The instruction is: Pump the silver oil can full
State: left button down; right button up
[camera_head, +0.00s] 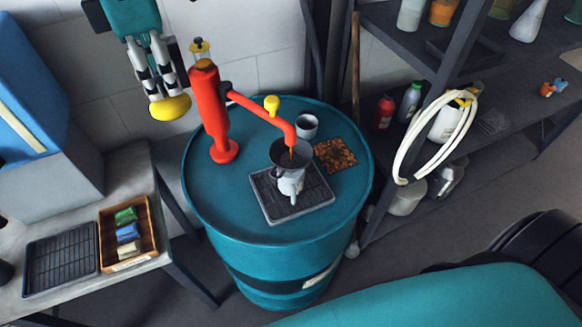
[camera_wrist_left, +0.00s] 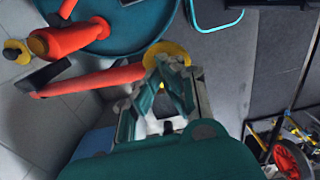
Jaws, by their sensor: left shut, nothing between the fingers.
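A red pump (camera_head: 209,110) stands on a teal drum (camera_head: 215,190). Its spout (camera_head: 262,112) reaches right and bends down into a dark funnel (camera_head: 283,152). The funnel sits in the silver oil can (camera_head: 290,183), which stands on a dark drip tray (camera_head: 310,196). An amber streak shows at the spout end; the oil level is hidden. My left gripper (camera_head: 164,93) is shut and empty, pointing down with its fingertips against or just above the yellow knob (camera_head: 172,109). The left wrist view shows this knob (camera_wrist_left: 176,50) at the end of a red lever (camera_wrist_left: 92,80). My right gripper is out of view.
A grey mug (camera_head: 307,124) and a brown patch (camera_head: 335,154) are behind and right of the tray. A bench at left holds a wooden box (camera_head: 148,237) and a black rack (camera_head: 60,262). Shelving (camera_head: 480,165) with bottles and a white hose stands at right.

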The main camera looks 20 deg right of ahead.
pick_arm(q)
jog(key=shift+f+b, duration=4.4)
jog(key=shift+f, duration=1.65)
notch_tip(320, 180, up, 16)
jog(key=p, duration=1.1)
jog(key=shift+r+p, duration=0.25)
jog(key=shift+p, duration=0.15)
